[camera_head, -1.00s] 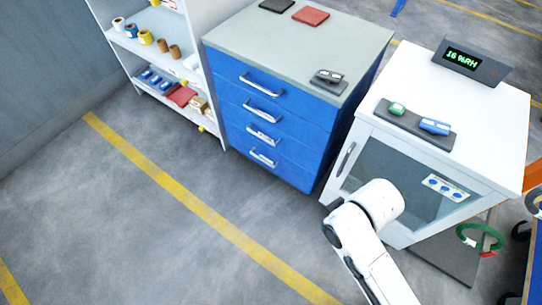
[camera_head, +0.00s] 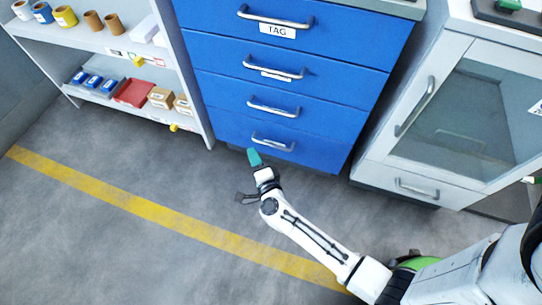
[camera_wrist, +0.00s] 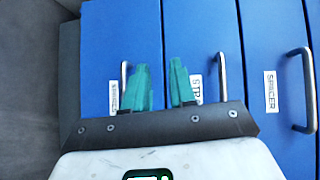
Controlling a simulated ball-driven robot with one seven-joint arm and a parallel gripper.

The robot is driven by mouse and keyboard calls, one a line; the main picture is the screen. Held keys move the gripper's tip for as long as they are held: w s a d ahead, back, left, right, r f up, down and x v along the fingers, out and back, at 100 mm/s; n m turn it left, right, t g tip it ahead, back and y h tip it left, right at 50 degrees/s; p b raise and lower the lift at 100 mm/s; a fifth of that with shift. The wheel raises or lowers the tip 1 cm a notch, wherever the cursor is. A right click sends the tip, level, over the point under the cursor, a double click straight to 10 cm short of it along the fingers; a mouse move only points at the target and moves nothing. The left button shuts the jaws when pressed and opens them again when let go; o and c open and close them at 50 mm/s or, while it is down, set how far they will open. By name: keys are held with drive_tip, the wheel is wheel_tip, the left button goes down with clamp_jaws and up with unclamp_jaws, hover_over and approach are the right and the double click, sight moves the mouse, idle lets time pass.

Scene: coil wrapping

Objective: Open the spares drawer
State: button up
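The spares drawer (camera_head: 318,152) is the bottom one of the blue cabinet and appears shut. Its metal handle (camera_head: 272,142) shows in the head view. In the wrist view the SPARES label (camera_wrist: 113,98) and the handle (camera_wrist: 123,78) are at the left, partly behind one teal finger. My gripper (camera_head: 254,157) is low in front of the cabinet, just left of and below that handle. In the wrist view my gripper (camera_wrist: 161,88) has its two fingers apart with nothing held between them. Whether a finger touches the handle cannot be told.
Three more drawers with handles are above, the top one labelled TAG (camera_head: 277,30). A shelf (camera_head: 183,75) with spools and boxes stands at the left. A white glass-fronted cabinet (camera_head: 455,190) stands at the right. Floor is clear in front, with a yellow line (camera_head: 150,210).

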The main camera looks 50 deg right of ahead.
sight(271, 146)
drive_tip(key=s+d+f+m+g+h+b, duration=0.3)
drive_tip(key=s+d+f+m+g+h, duration=0.15)
drive_tip(key=f, duration=0.35)
drive_tip(key=shift+m+t+y, duration=0.25)
drive_tip(key=shift+m+t, duration=0.1)
drive_tip(key=b+x, duration=0.3)
drive_tip(key=x, duration=0.7)
drive_tip(key=shift+w+d+f+b, duration=0.15)
drive_tip(key=shift+w+b, duration=0.15)
drive_tip(key=shift+b, duration=0.1)
clamp_jaws()
